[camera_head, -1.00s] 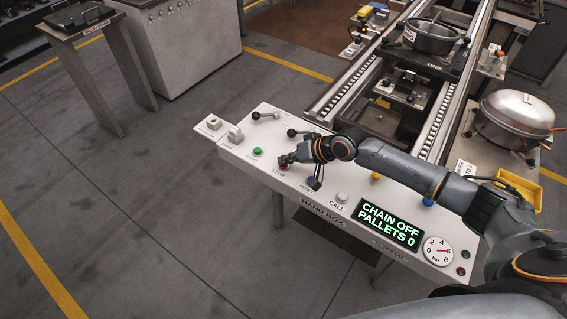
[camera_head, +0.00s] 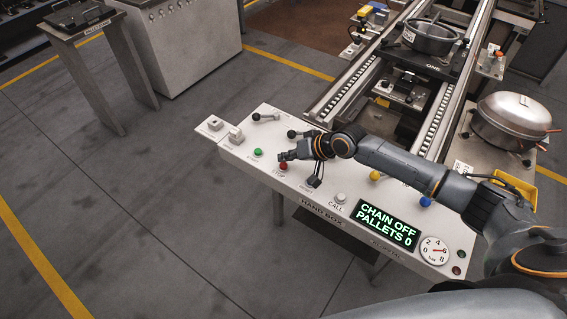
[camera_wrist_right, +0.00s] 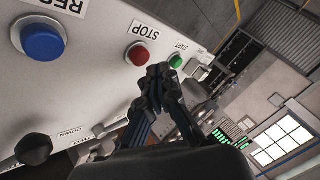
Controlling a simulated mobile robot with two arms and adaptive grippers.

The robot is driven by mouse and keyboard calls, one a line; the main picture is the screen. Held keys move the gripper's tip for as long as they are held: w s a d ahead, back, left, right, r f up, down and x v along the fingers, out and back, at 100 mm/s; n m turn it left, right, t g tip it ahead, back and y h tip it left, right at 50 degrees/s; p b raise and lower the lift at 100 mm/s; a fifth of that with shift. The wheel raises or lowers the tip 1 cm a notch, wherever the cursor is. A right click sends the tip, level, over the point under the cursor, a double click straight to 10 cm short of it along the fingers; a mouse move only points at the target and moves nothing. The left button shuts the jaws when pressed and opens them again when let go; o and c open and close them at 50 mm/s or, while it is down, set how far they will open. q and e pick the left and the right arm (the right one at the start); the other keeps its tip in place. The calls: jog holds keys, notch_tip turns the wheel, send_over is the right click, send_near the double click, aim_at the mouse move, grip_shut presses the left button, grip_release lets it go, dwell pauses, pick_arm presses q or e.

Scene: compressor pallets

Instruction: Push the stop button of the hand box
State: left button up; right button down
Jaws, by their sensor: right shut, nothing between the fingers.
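The hand box (camera_head: 320,203) is a pale panel with labelled buttons. Its red stop button (camera_head: 283,165) shows just in front of my right gripper (camera_head: 284,156), above the STOP label. In the right wrist view the red button (camera_wrist_right: 138,54) lies beside the shut, empty fingertips (camera_wrist_right: 160,72), with a small gap in the picture. Whether the fingers are above the panel or touching it cannot be told. My left gripper is not in view.
A green start button (camera_head: 258,152) sits left of the stop button and a blue reset button (camera_wrist_right: 43,40) beyond it. Black-knobbed levers (camera_head: 256,116) stand along the back. The display (camera_head: 387,224) reads CHAIN OFF, PALLETS 0. A conveyor (camera_head: 345,88) runs behind.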

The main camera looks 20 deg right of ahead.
aim_at(286, 166)
jog(key=shift+r+p, duration=2.5)
jog(key=shift+r, duration=0.1)
jog(key=shift+f, duration=0.1)
